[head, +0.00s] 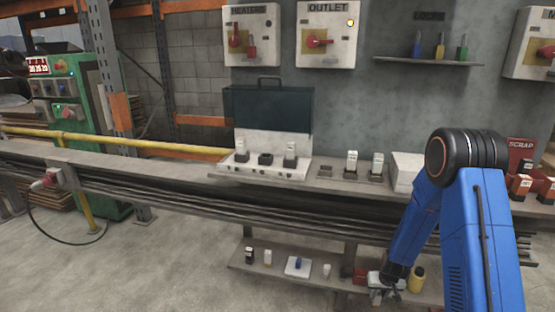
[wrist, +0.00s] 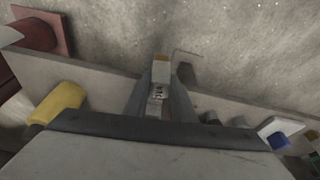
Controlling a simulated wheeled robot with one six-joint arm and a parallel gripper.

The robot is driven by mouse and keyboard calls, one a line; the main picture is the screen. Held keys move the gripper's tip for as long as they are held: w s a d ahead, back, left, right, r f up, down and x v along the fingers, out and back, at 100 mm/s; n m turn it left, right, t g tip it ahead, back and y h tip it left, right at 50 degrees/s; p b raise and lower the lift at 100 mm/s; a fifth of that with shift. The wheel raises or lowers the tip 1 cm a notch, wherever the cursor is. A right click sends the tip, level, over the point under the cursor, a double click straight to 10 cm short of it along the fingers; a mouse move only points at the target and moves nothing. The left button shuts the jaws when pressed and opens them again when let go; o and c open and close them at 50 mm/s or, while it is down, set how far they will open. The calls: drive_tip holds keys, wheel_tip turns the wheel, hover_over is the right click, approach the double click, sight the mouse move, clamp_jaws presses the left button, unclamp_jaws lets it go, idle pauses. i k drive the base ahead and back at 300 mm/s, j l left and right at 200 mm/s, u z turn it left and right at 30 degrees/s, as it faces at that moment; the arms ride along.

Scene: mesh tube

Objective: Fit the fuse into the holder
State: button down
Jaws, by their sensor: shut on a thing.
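My gripper (wrist: 160,98) is shut on a pale fuse with a printed label and a tan end (wrist: 161,70), in the wrist view. In the head view my gripper (head: 387,290) is low at the right end of the lower shelf; the fuse in it is too small to make out there. The open fuse unit (head: 232,169) stands on the bench, its dark lid (head: 272,110) raised. White fuses stand upright in its left (head: 240,146) and right (head: 291,150) places. The dark middle holder (head: 265,158) between them has no fuse standing in it.
Two white-topped fuses (head: 351,161) (head: 376,162) stand beside an empty-looking socket (head: 325,172) on the bench. A white box (head: 407,168) is right of them. The lower shelf holds a yellow item (head: 417,279) and a white tray with a blue thing (head: 298,273) near my gripper.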

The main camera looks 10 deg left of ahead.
sight(266, 162)
drive_tip(key=j+z, duration=0.3)
drive_tip(key=j, duration=0.45)
drive_tip(key=j+z, duration=0.3)
drive_tip(key=j, duration=0.5)
drive_tip(key=j+z, duration=0.2)
drive_tip(key=j, duration=0.45)
drive_tip(key=j+z, duration=0.2)
drive_tip(key=j, duration=0.4)
drive_tip(key=k+j+z, duration=0.2)
drive_tip(key=j, duration=0.4)
drive_tip(key=j+z, duration=0.1)
drive_tip(key=j, duration=0.35)
drive_tip(key=k+j+z, duration=0.15)
drive_tip(key=j, duration=0.35)
drive_tip(key=j+z, duration=0.1)
drive_tip(key=j, duration=0.35)
drive_tip(key=k+j+z, duration=0.1)
drive_tip(key=j, duration=0.35)
drive_tip(key=k+j+z, duration=0.1)
drive_tip(key=j, duration=0.35)
drive_tip(key=k, duration=0.05)
